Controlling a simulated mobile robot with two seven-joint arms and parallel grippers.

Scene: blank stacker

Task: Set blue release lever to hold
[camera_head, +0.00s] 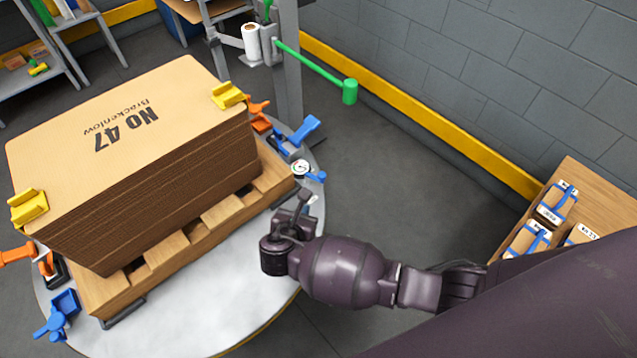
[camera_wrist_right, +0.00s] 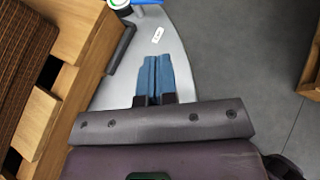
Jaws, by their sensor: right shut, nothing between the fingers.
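Several blue parts sit on the round grey table (camera_head: 235,315). A blue lever (camera_head: 303,130) stands tilted up at its far right edge. A small blue handle (camera_head: 316,177) is beside a round white gauge (camera_head: 300,168). Another blue fitting (camera_head: 60,312) is at the lower left. I cannot tell which one is the release lever or read its setting. My right gripper (camera_head: 305,196) is shut and empty, just nearer than the gauge and apart from the blue handle. In the right wrist view, its shut fingers (camera_wrist_right: 154,68) point toward a small white label (camera_wrist_right: 157,34). My left gripper is out of view.
A tall cardboard stack (camera_head: 140,115) on a wooden pallet (camera_head: 205,230) fills the table's middle, with yellow corner clips (camera_head: 229,95) and orange clamps (camera_head: 258,115) around it. A green-handled bar (camera_head: 315,68) juts from a grey post. A wooden table (camera_head: 600,200) with strapped bundles stands right.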

